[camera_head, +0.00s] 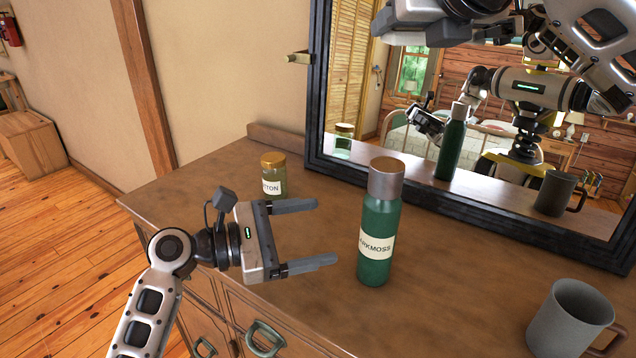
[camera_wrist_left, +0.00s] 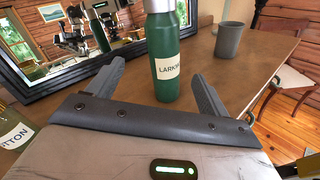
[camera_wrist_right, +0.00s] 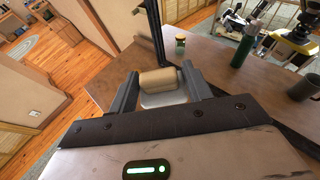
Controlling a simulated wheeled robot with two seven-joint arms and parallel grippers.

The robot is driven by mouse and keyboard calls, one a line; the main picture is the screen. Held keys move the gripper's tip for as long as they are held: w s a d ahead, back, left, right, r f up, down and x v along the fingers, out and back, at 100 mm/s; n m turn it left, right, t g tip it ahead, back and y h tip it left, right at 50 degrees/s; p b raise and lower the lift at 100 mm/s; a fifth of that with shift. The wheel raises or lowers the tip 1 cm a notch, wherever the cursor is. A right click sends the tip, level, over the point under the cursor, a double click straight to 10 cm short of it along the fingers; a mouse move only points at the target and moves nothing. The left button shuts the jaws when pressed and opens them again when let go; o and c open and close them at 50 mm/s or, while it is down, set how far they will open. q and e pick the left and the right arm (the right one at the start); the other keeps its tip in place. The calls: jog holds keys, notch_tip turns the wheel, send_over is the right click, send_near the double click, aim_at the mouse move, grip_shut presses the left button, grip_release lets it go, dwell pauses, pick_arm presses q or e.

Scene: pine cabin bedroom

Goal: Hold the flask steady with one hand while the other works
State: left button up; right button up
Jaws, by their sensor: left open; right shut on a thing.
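The flask (camera_head: 379,238), green with a copper-brown cap (camera_head: 386,180) and a pale label, stands upright on the dresser. My left gripper (camera_head: 325,231) is open just left of the flask, apart from it, fingers pointing at it. In the left wrist view the flask (camera_wrist_left: 163,66) stands ahead, beyond the fingertips. My right gripper (camera_wrist_right: 160,72) is shut on a tan, rounded object (camera_wrist_right: 161,79) with a pale part below it; I cannot tell what it is. In the head view the right gripper is partly cut off at the top. The flask (camera_wrist_right: 244,48) also shows beyond it.
A cotton jar (camera_head: 273,178) with a gold lid stands behind my left gripper. A grey mug (camera_head: 570,318) stands at the front right. A dark-framed mirror (camera_head: 316,110) along the back reflects the flask, mug and my arms. The dresser top (camera_head: 470,270) between flask and mug is clear.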

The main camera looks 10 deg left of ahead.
aim_at(391, 212)
pick_arm(q)
jog(key=w+d+n, duration=0.1)
jog(key=w+d, duration=0.1)
jog(key=d, duration=0.2)
jog(key=w+d+n, duration=0.1)
jog(key=w+d, duration=0.1)
jog(key=d, duration=0.2)
jog(key=w+d+r+n+g+h, duration=0.1)
jog(key=w+d, duration=0.1)
jog(key=d, duration=0.2)
jog(key=shift+d, duration=0.15)
jog(key=c, duration=1.3)
